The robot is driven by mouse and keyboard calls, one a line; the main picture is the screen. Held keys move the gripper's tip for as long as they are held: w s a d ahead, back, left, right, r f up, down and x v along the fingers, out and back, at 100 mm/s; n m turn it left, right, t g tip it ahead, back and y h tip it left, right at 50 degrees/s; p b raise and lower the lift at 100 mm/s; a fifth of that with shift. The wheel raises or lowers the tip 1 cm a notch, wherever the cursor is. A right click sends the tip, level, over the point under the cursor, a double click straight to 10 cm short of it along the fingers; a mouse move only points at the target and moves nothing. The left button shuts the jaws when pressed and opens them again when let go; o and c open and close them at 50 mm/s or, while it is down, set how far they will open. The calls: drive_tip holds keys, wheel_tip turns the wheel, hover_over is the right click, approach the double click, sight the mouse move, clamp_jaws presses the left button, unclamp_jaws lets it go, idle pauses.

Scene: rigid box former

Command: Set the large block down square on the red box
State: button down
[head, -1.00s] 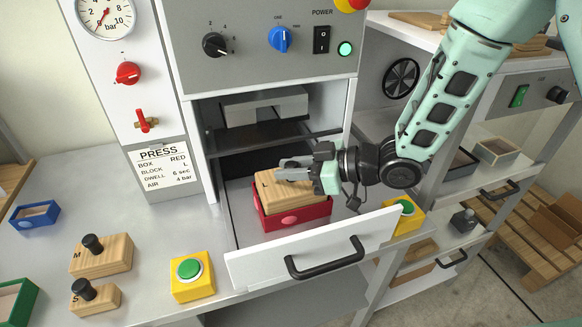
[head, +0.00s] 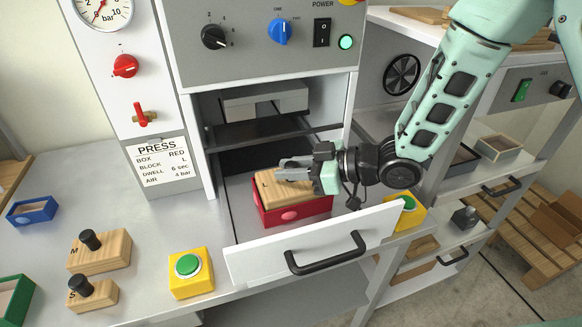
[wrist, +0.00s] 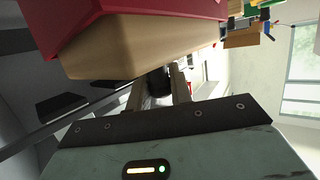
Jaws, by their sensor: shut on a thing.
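The large block (head: 280,190) is pale wood with a letter on its top. It sits at the mouth of the red box (head: 296,217), which stands in the open drawer below the press.
The white drawer front (head: 315,243) stands pulled out, with a black handle. Yellow boxes with green buttons flank it, the left one (head: 190,272) on the bench. Blocks M (head: 100,250) and S (head: 93,295) stand at left. The press head (head: 265,101) hangs behind the block.

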drive_tip(key=shift+f+b, duration=0.6)
drive_tip(key=shift+f, duration=0.15)
idle(0.3)
drive_tip(key=c, duration=1.2)
unclamp_jaws()
drive_tip(key=shift+o, duration=0.2)
wheel_tip(320, 180, up, 10)
